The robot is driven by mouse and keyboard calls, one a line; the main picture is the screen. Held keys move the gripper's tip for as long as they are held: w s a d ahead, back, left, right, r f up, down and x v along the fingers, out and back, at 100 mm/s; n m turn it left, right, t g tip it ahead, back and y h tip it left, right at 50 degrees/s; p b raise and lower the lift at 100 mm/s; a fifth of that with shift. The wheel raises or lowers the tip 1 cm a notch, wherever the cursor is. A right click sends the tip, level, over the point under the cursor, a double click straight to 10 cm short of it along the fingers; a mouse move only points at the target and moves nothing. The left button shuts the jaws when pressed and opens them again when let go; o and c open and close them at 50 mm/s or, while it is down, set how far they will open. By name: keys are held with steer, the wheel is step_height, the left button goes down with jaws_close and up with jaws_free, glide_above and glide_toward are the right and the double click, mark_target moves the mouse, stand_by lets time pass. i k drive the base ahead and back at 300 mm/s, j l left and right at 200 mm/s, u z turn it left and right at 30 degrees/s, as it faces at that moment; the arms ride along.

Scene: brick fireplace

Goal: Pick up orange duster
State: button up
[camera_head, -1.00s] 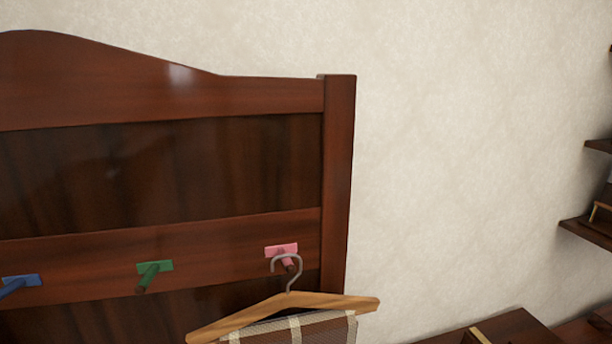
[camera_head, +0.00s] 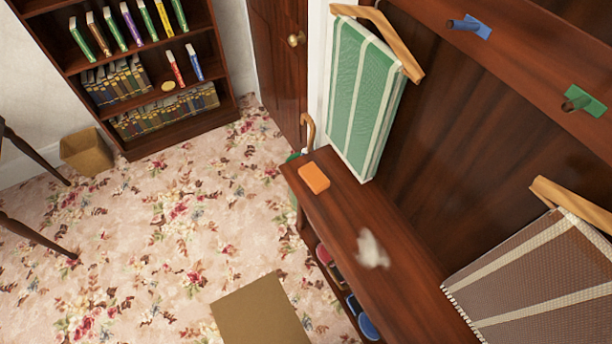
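A small orange block-shaped object (camera_head: 314,178), the only orange thing of its kind in view, lies on the far end of the dark wooden bench (camera_head: 410,302). I take it to be the orange duster. Nothing covers it. It lies near the hanging green striped cloth and close to the bench's left edge. My gripper is not in view.
A whitish, blurry thing (camera_head: 372,250) sits mid-bench. A green striped cloth (camera_head: 362,95) and a brown cloth (camera_head: 545,275) hang from the rack.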

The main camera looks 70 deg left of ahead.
mark_target(312, 177)
steer(key=u, duration=2.5)
